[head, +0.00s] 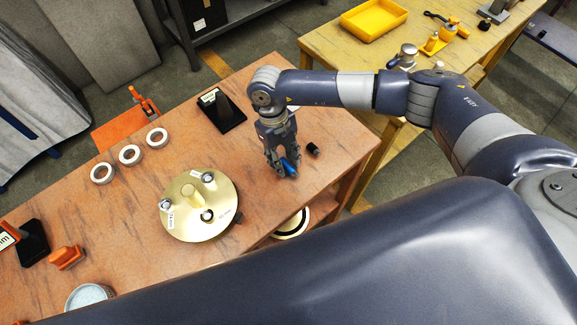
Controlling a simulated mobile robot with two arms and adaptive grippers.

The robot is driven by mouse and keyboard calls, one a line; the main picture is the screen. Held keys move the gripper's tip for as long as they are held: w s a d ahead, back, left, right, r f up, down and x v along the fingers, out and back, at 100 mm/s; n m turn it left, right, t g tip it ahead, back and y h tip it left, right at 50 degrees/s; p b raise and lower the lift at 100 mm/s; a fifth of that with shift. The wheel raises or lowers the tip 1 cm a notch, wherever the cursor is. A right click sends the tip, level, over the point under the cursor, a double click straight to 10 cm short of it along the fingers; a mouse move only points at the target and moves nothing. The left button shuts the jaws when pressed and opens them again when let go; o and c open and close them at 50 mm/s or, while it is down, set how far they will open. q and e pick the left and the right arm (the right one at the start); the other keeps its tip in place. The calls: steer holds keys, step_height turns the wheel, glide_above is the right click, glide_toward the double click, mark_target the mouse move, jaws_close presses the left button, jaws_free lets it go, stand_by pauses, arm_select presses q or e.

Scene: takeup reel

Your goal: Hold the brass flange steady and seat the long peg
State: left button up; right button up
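The brass flange (222,197), a round gold disc, lies flat on the wooden table. My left gripper is out of view.
Three white rings (130,155) lie at the back left. A black stand (219,110), a small black piece (313,149), an orange block (66,257) and a round blue-grey dish (90,297) are on the table. A second table (345,55) holds a yellow tray (374,18).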

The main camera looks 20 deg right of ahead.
mark_target(284, 161)
jaws_close()
steer(key=shift+r, duration=0.15)
steer(key=shift+s+p+v, duration=0.2)
steer(key=shift+p+v, duration=0.5)
steer(key=shift+v, duration=0.25)
steer(key=shift+s+p+v, duration=0.2)
steer(key=shift+p+v, duration=0.45)
steer(key=shift+v, duration=0.3)
steer(key=shift+s+p+v, duration=0.2)
steer(key=shift+p+v, duration=0.5)
steer(key=shift+v, duration=0.3)
steer(key=shift+d+r, duration=0.1)
steer(key=shift+d, duration=0.1)
